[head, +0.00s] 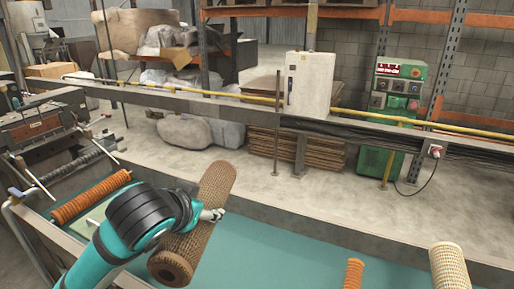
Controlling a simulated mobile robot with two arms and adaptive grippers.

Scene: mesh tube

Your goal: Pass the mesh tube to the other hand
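A brown woven mesh tube (215,182) is tilted above the green table surface in the head view, its upper end leaning right and away. Its near end, with a dark round hole, shows at the lower left. My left gripper (211,214) reaches across the middle of the tube and appears shut on it. Its pale fingertips show at the tube's right side, and my wrist hides part of the tube. My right gripper is not in view.
The green table (290,255) is clear right of the tube. An orange roll (353,273) and a beige mesh tube (448,265) stand at the lower right. An orange ribbed roll (90,197) lies at the left. A raised grey edge (330,232) runs along the table's far side.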

